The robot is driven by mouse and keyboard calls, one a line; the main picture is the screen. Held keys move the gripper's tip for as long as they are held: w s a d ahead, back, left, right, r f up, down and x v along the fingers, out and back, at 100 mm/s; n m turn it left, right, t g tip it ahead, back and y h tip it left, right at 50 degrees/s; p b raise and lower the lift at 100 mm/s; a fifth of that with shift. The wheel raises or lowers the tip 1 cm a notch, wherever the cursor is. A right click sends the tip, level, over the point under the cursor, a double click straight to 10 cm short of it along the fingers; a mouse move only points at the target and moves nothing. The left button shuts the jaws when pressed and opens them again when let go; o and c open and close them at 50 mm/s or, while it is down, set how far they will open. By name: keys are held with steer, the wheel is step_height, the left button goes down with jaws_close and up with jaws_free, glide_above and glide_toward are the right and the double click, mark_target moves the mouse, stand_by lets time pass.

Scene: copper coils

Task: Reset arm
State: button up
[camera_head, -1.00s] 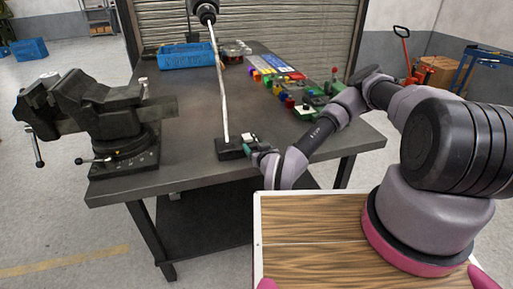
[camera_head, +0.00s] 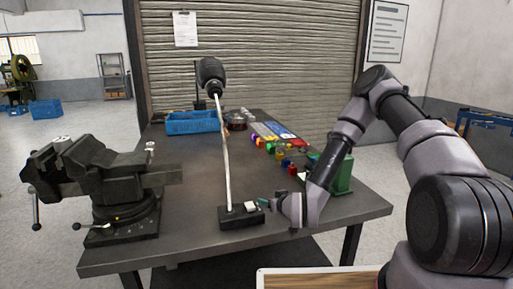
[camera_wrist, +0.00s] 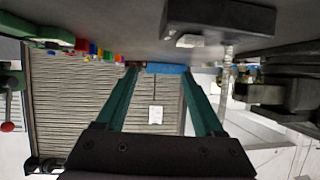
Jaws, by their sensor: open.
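My arm reaches over the table (camera_head: 300,226) from the right in the head view. My gripper (camera_head: 264,203) is low over the front of the tabletop, just right of the black base of a lamp (camera_head: 240,218). In the wrist view my gripper (camera_wrist: 158,72) shows two green fingers spread apart with nothing between them. The lamp base (camera_wrist: 220,18) is at the top of that view, which is upside down. I cannot tell whether the fingers touch the base or table.
A black vise (camera_head: 110,190) stands at the table's left. The lamp's pale pole (camera_head: 223,150) rises beside my gripper. The shutter (camera_head: 270,50) is behind.

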steer(key=w+d+r+m+g+h, duration=0.1)
steer(key=d+r+g+h, duration=0.1)
steer(key=d+r, duration=0.75)
steer(key=w+d+r+m+g+h, duration=0.1)
steer(key=d+r, duration=0.3)
steer(key=r, duration=1)
steer(key=s+d+r+m+g, duration=0.1)
steer(key=s+d+r+m, duration=0.2)
steer(key=s+r, duration=0.5)
steer(key=s+d+r+m, duration=0.3)
steer(key=s+r, duration=0.6)
steer(key=s, duration=0.6)
steer(key=shift+s+d+g, duration=0.2)
steer(key=shift+s+g, duration=0.1)
steer(key=shift+g, duration=0.1)
